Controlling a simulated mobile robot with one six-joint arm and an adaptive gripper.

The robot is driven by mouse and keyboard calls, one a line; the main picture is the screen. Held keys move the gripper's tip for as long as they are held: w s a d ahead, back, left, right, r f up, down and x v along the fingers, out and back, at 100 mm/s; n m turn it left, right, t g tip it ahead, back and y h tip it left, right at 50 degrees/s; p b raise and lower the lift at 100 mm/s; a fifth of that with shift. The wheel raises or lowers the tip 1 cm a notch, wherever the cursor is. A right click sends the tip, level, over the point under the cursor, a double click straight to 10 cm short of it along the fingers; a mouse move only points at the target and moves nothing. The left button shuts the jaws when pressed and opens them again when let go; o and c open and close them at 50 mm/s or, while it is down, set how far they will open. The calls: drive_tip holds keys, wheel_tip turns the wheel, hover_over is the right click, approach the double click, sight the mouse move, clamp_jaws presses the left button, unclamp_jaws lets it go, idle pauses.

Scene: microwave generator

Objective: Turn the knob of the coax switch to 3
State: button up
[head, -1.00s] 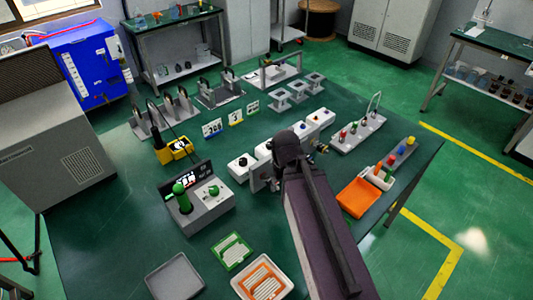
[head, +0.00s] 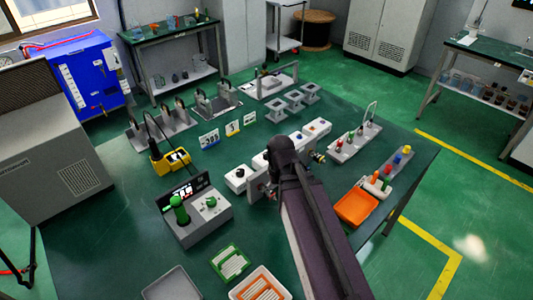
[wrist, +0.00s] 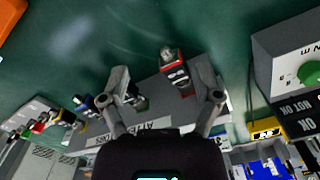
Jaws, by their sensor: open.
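The head view shows a row of pale boxes (head: 237,178) with dark knobs mid-table, partly hidden behind my arm. I cannot tell from the lettering which is the coax switch. My gripper (wrist: 161,78) is open in the wrist view, its two fingers spread, with nothing held. Between and beyond the fingers is a grey box with a label that reads in part "ATTE" (wrist: 146,125). A red-bodied connector (wrist: 178,76) with a metal end sticks out near the right finger. In the head view the gripper is low beside the row and largely hidden by my arm. The knob's number is not readable.
A grey unit with a green knob (wrist: 311,73) is close on the right in the wrist view; it also shows in the head view (head: 195,215). An orange tray (head: 356,208) lies right of my arm.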

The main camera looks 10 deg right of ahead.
drive_tip(key=w+r+n+p, duration=0.3)
drive_tip(key=w, duration=0.9)
drive_tip(key=w+d+r+n+p, duration=0.1)
drive_tip(key=w+r+n+p, duration=0.2)
drive_tip(key=w, duration=0.9)
drive_tip(key=shift+w+d+r+p, duration=0.2)
drive_tip(key=shift+w+r+p, duration=0.2)
drive_tip(key=shift+r, duration=0.25)
drive_tip(key=shift+s+f, duration=0.1)
wheel_tip(320, 180, down, 14)
drive_tip(key=b, duration=1.3)
drive_tip(key=shift+r+b, duration=0.2)
drive_tip(key=shift+b, duration=0.15)
clamp_jaws()
